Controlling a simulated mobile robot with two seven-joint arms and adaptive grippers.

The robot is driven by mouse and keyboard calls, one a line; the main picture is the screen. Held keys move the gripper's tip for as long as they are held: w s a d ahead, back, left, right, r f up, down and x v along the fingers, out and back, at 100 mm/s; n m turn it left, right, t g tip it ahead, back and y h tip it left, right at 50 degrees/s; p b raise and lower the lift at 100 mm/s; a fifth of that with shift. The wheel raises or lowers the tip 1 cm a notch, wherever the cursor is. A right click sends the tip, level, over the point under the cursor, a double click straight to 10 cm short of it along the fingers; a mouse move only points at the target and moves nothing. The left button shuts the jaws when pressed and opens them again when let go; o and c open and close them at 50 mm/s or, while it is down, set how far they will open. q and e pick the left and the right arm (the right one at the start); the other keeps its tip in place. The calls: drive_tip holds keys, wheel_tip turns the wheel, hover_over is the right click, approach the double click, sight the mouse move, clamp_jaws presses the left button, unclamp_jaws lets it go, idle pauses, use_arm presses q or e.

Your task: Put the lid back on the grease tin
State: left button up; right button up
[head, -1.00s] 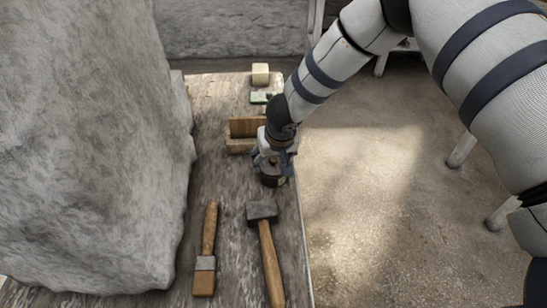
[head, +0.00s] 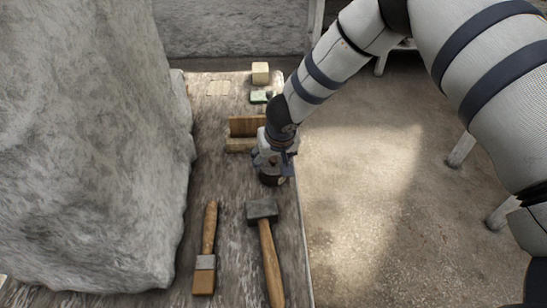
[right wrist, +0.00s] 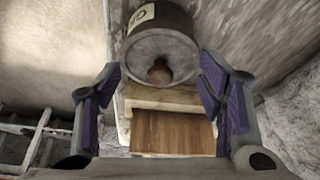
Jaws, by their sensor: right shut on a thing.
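The grease tin (head: 270,181) is a dark round tin near the right edge of the workbench, below my right gripper (head: 272,165) in the head view. In the right wrist view the tin (right wrist: 172,16) shows a pale label with dark letters. Its round grey lid (right wrist: 143,56) with a brown knob (right wrist: 160,73) lies across the tin's mouth. My right gripper's purple pads (right wrist: 161,82) stand at either side of the lid, and the gripper is shut on it. I cannot tell whether the lid is fully seated. My left gripper is not in view.
A hammer (head: 268,250) and a brush (head: 207,250) lie in front on the workbench (head: 232,215). A large plaster mass (head: 85,150) fills the left.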

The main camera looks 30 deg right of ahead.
drive_tip(key=o, duration=0.9)
drive_tip(key=o, duration=0.3)
drive_tip(key=shift+o, duration=0.2)
drive_tip(key=shift+r+p, duration=1)
drive_tip(key=shift+r, duration=2.55)
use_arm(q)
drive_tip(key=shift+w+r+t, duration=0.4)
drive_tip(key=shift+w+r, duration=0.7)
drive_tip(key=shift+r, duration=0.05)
